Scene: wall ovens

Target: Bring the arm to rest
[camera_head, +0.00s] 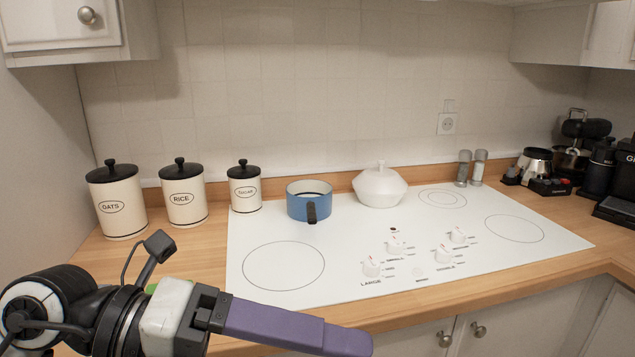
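My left arm comes in from the lower left. Its gripper (345,341) has long purple fingers that point right, in front of the counter's front edge. The fingers are seen from the side and overlap, so I cannot tell whether they are open or shut. No object shows at their tips. My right gripper is not in view.
A white cooktop (350,250) with several knobs lies in the wooden counter (200,250). A blue saucepan (300,207) and a white lidded pot (380,187) stand at its back. Canisters (116,208) stand left; shakers (463,168) and a coffee machine (618,190) stand right.

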